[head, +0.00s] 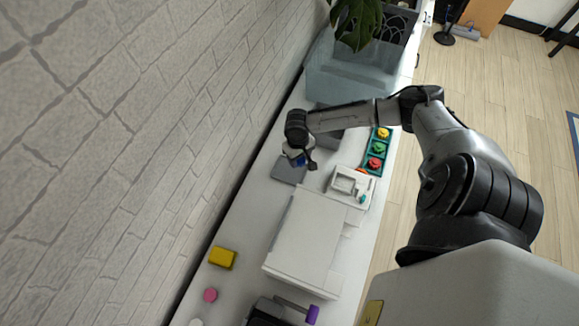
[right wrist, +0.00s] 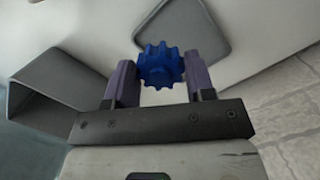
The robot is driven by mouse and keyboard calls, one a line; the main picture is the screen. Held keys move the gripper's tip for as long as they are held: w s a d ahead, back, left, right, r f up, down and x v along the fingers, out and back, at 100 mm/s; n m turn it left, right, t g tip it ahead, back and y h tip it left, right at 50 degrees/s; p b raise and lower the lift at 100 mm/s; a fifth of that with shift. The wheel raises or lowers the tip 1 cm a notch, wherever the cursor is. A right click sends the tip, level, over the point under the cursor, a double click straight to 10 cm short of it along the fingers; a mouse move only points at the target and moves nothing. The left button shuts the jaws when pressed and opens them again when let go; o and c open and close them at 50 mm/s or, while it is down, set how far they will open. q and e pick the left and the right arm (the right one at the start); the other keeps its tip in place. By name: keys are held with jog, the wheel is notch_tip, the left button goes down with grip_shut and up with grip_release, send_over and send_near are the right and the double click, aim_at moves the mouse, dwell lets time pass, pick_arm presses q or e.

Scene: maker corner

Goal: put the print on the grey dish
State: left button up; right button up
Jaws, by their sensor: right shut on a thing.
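The print is a blue gear-shaped piece (right wrist: 161,66), held between the two fingers of my right gripper (right wrist: 160,80) in the right wrist view. In the head view my right gripper (head: 300,160) is near the back of the counter, with a little of the blue print showing. The grey dish (head: 287,174) is a flat, rounded square on the counter, just below the gripper in the head view. My left gripper is not in view.
A grey open bin (head: 329,141) stands beside the dish; it also shows in the right wrist view (right wrist: 45,100). A teal tray (head: 366,167) with coloured pieces and a white machine (head: 351,187) are to the right. A large white box (head: 305,235) stands nearer. The brick wall borders the counter.

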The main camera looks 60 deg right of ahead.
aim_at(290, 171)
jog(key=w+a+f, duration=0.1)
jog(key=w+f, duration=0.1)
jog(key=w, duration=0.1)
jog(key=shift+a, duration=0.35)
jog(key=shift+f, duration=2)
jog(key=shift+f, duration=0.1)
jog(key=o, duration=0.6)
jog(key=r, duration=0.8)
jog(key=w+r, duration=0.1)
jog(key=r, duration=0.3)
jog(key=shift+d+r, duration=0.1)
jog(key=shift+d, duration=0.25)
